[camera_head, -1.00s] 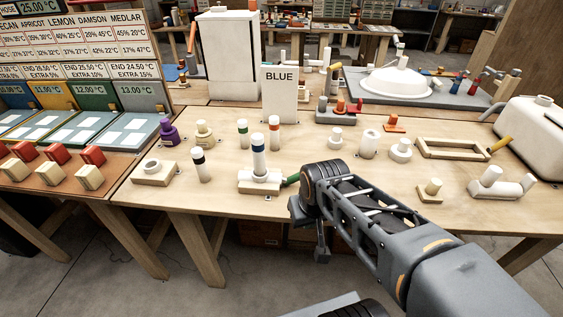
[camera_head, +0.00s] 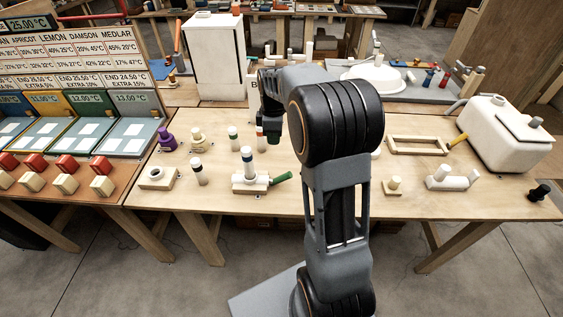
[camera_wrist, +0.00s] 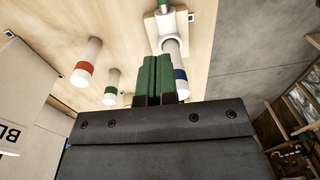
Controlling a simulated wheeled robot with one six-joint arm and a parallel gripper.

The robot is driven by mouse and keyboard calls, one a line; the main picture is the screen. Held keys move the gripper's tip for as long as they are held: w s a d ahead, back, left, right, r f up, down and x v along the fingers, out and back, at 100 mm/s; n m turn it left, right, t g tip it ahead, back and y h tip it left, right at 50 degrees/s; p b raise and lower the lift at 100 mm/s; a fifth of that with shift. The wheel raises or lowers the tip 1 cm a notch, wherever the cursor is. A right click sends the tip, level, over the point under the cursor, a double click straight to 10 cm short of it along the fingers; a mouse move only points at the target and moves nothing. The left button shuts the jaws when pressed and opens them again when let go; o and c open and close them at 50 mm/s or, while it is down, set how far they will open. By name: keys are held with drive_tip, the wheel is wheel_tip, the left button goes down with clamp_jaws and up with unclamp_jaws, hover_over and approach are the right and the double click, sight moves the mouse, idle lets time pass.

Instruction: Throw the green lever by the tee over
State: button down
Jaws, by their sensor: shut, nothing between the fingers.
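The green lever (camera_head: 282,178) sticks out to the right from the white tee (camera_head: 250,181), near the front edge of the table. A tube with a blue band (camera_head: 247,158) stands upright on the tee. In the wrist view the lever (camera_wrist: 163,4) shows only as a bit of green at the top edge, beyond the tee (camera_wrist: 171,43) and the blue-banded tube (camera_wrist: 180,75). My gripper (camera_wrist: 157,62) is shut and empty, its green fingers side by side, pointing toward the tee. In the head view it is above and behind the lever, apart from it, its fingertips hard to make out.
A red-banded tube (camera_wrist: 87,60) and a green-banded tube (camera_wrist: 112,84) stand close by. A white sign (camera_wrist: 22,110) is at the left of the wrist view. A grey-banded tube (camera_head: 199,172) stands left of the tee. The tabletop in front of the lever is clear.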

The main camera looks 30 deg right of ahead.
hover_over(281, 176)
drive_tip(key=w+a, duration=0.1)
drive_tip(key=w, duration=0.1)
wheel_tip(281, 176, down, 9)
drive_tip(key=shift+w+a+f, duration=0.1)
drive_tip(key=shift+a+f, duration=0.05)
drive_tip(key=shift+s+d+f+p, duration=0.4)
drive_tip(key=shift+s+d+f, duration=0.1)
drive_tip(key=shift+f, duration=0.2)
drive_tip(key=shift+s+d+f, duration=0.35)
drive_tip(key=shift+s+f, duration=0.05)
drive_tip(key=shift+f, duration=0.25)
